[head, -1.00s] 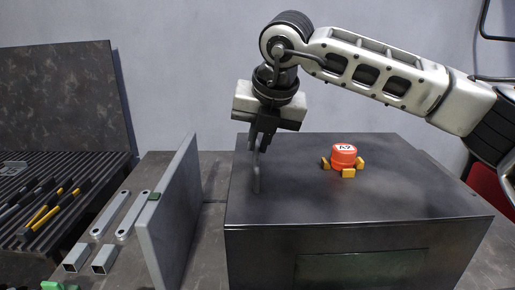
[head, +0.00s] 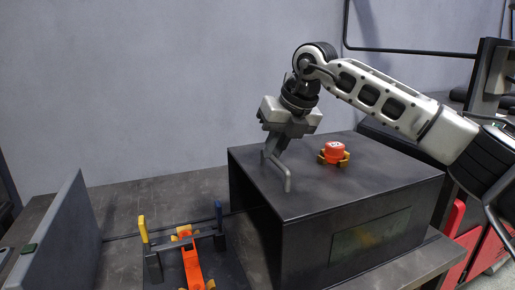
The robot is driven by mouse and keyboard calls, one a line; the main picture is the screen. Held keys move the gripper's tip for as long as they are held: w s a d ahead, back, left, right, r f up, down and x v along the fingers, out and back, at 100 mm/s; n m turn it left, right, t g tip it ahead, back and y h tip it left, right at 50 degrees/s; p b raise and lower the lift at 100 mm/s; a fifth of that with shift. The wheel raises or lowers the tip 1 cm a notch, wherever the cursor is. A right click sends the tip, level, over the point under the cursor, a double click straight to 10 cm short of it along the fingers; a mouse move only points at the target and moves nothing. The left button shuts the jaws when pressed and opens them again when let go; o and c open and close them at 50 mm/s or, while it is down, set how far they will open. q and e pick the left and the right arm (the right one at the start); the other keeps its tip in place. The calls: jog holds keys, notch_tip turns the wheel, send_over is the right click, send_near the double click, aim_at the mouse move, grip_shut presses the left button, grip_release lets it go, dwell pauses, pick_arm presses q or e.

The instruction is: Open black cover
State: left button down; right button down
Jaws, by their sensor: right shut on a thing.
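The black cover (head: 310,225) is a dark box shape with a window in its front face. A grey bar handle (head: 287,180) stands on the left part of its top. My right gripper (head: 279,144) reaches down from above and is shut on this handle; the fingers hide part of it. To the left of the cover, a fixture shows on a dark plate, with an orange part (head: 192,262), a yellow-tipped post (head: 143,229) and a blue-tipped post (head: 218,216). My left gripper is not in view.
A red button-like knob (head: 334,148) with yellow pieces around its base sits on the cover's top. A grey upright panel (head: 56,235) stands at the left. Red equipment (head: 470,252) is at the right, past the table edge. Bare table lies behind the fixture.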

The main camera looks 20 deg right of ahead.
jog(key=shift+w+d, duration=0.2)
jog(key=shift+d, duration=1.6)
jog(key=c, duration=1.5)
grip_release()
jog(key=shift+r, duration=0.15)
jog(key=v, duration=1.6)
jog(key=shift+s, duration=0.1)
